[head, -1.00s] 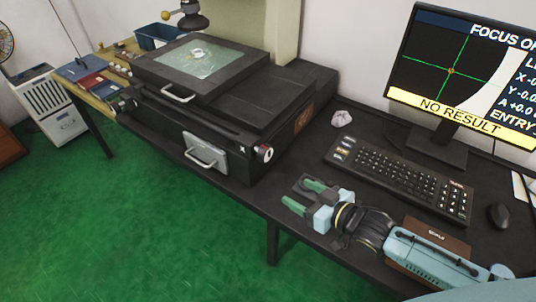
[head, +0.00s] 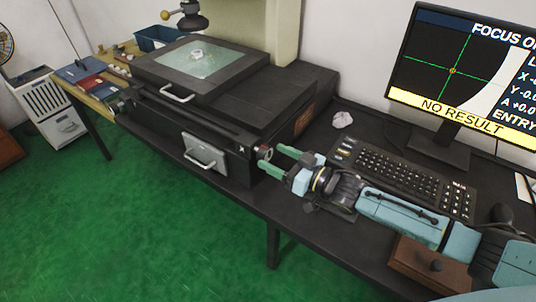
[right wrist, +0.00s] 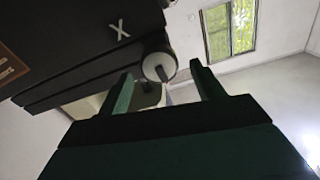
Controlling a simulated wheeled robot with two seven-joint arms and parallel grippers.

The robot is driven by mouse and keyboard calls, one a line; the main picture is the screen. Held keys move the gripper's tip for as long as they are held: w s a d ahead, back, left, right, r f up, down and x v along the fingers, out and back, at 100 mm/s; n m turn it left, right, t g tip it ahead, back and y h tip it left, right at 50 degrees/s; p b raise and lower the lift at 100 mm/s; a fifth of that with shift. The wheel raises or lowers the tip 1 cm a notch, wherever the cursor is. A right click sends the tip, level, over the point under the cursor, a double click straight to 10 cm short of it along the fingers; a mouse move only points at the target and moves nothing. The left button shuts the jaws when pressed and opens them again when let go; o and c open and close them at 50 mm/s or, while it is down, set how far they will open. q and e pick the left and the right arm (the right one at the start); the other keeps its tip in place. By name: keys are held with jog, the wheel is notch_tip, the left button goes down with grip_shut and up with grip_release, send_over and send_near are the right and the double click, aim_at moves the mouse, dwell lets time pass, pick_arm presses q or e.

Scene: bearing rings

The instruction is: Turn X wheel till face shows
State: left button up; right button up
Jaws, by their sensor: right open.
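The X wheel (head: 264,153) is a small pale-faced knob with a dark rim on the front right corner of the black machine (head: 232,150). It also shows in the right wrist view (right wrist: 158,66), below a white X mark. My right gripper (head: 272,159) is open, its two green fingers pointing at the wheel. In the right wrist view, the wheel appears between the fingertips; I cannot tell whether the tips reach past it. A ring (head: 197,54) lies on the glass stage (head: 214,60). The monitor (head: 465,75) shows a green cross, a pale curved area and "NO RESULT". My left gripper is out of view.
A keyboard (head: 405,180) lies just behind my right arm, with a mouse (head: 503,214) at right. A crumpled pale object (head: 342,120) sits behind the gripper. A drawer-like handle (head: 204,153) juts from the machine's front. A brown block (head: 425,262) lies near the front edge.

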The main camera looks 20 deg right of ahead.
aim_at(270, 155)
jog(key=shift+x, duration=1.6)
jog(key=c, duration=1)
